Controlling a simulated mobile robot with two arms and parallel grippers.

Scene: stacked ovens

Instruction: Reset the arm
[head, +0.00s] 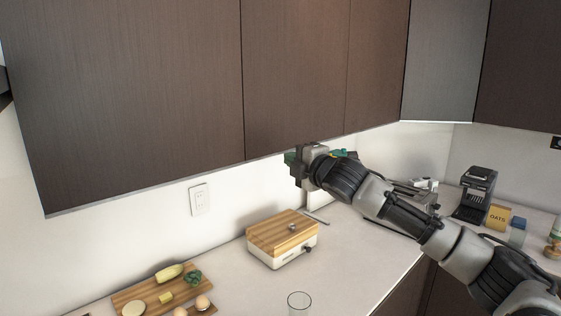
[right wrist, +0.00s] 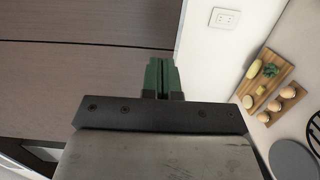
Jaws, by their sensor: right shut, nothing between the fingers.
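My right arm reaches in from the lower right of the head view. Its gripper (head: 294,157) is raised above the counter, close under the dark upper cabinets (head: 295,70). In the right wrist view the two green fingers of the right gripper (right wrist: 161,75) are together with nothing between them. The cabinet surface (right wrist: 80,70) fills the left of that view. My left gripper is not in either view.
A wood-topped white box (head: 283,240) stands on the counter (head: 350,250) below the gripper. A cutting board with food (head: 130,296) and a glass (head: 299,303) are nearer. A black appliance (head: 474,194) and a yellow oats box (head: 498,217) stand right.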

